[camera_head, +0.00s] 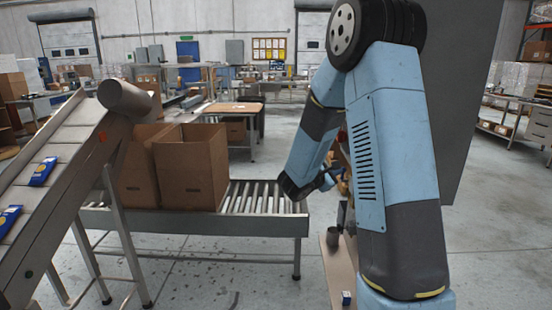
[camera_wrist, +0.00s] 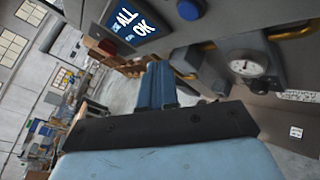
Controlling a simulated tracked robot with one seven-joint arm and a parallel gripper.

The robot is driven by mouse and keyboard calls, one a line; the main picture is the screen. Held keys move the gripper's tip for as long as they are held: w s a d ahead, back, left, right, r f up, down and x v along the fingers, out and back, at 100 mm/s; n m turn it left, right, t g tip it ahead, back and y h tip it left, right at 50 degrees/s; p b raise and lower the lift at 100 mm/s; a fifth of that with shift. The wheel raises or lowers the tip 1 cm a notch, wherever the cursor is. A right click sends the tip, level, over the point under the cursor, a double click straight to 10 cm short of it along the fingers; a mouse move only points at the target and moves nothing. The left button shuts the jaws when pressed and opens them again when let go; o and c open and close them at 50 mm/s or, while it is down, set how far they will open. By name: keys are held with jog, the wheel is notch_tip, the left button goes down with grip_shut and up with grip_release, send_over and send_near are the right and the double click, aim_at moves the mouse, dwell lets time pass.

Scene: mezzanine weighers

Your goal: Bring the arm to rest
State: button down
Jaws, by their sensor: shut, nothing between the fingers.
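My arm rises at the right of the head view, bends at the top and comes down to my gripper (camera_head: 328,181), which is small and partly hidden there. It is held in the air by the right end of the roller conveyor. In the wrist view my gripper (camera_wrist: 156,78) is shut, with nothing between the fingers. It points toward a grey panel with an "ALL OK" screen (camera_wrist: 138,22). I cannot tell the gap between them.
Two open cardboard boxes (camera_head: 190,165) stand on the roller conveyor (camera_head: 250,200). A sloping belt (camera_head: 60,170) at left carries blue packets (camera_head: 43,171). A large grey panel (camera_head: 465,80) is behind my arm. The wrist view shows a gauge (camera_wrist: 246,67) and blue button (camera_wrist: 190,10). Floor shows centrally.

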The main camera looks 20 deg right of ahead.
jog(key=s+a+r+m+g+y, duration=0.1)
jog(key=s+r+m+g+y, duration=0.25)
jog(key=s, duration=0.55)
jog(key=s+a+r+m+g, duration=0.1)
jog(key=s+r+m+g, duration=0.2)
jog(key=s+r+m, duration=0.5)
jog(key=s+a+r+m+t+y, duration=0.1)
jog(key=s+a+m+t+y, duration=0.3)
jog(key=s+a+y, duration=0.7)
jog(key=s+a+m, duration=0.1)
jog(key=s+a, duration=0.3)
jog(key=s, duration=0.1)
jog(key=shift+s+a+r, duration=0.25)
jog(key=shift+s+a, duration=0.15)
jog(key=shift+a, duration=0.1)
